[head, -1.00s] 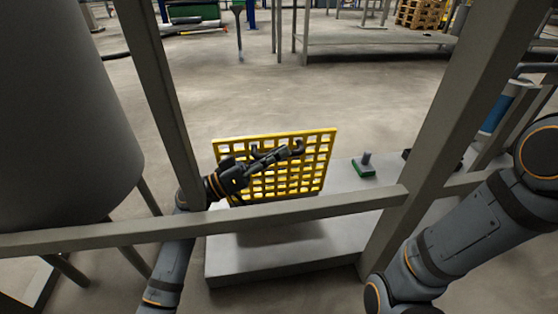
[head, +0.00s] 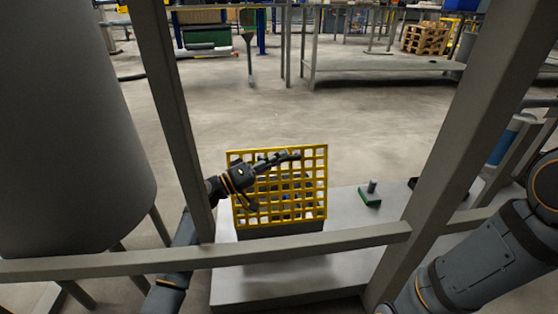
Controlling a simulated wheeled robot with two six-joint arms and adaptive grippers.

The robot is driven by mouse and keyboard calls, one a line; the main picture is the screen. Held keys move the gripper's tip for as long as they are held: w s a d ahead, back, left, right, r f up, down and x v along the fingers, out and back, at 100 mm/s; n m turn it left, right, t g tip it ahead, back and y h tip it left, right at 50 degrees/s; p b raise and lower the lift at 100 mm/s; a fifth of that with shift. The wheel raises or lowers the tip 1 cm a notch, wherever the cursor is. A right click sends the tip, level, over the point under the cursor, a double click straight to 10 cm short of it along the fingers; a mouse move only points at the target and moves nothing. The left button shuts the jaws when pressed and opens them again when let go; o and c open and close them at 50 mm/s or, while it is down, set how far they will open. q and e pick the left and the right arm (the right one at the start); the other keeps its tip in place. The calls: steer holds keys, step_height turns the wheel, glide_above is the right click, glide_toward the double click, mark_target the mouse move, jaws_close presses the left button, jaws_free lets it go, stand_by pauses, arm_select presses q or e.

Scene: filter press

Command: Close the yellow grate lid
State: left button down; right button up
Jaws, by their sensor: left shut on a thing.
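The yellow grate lid (head: 310,212) stands raised and steeply tilted at the back of a dark opening in a grey plinth (head: 262,278). My left gripper (head: 278,172) is in front of the lid's upper left part, at the bars, and is shut on the grate. Its fingers cover some of the bars, so the exact contact is hidden. My right arm comes in at the right edge, but its gripper is out of the picture.
A grey frame rail (head: 130,263) crosses in front of the plinth, with slanted posts (head: 467,120) on both sides. A large grey tank (head: 62,130) stands at left. A green block with a dark knob (head: 370,196) sits on the plinth, right of the lid.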

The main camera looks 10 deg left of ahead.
arm_select(q)
steer(key=shift+f, duration=0.1)
steer(key=c, duration=1.6)
jaws_free()
steer(key=v, duration=1.2)
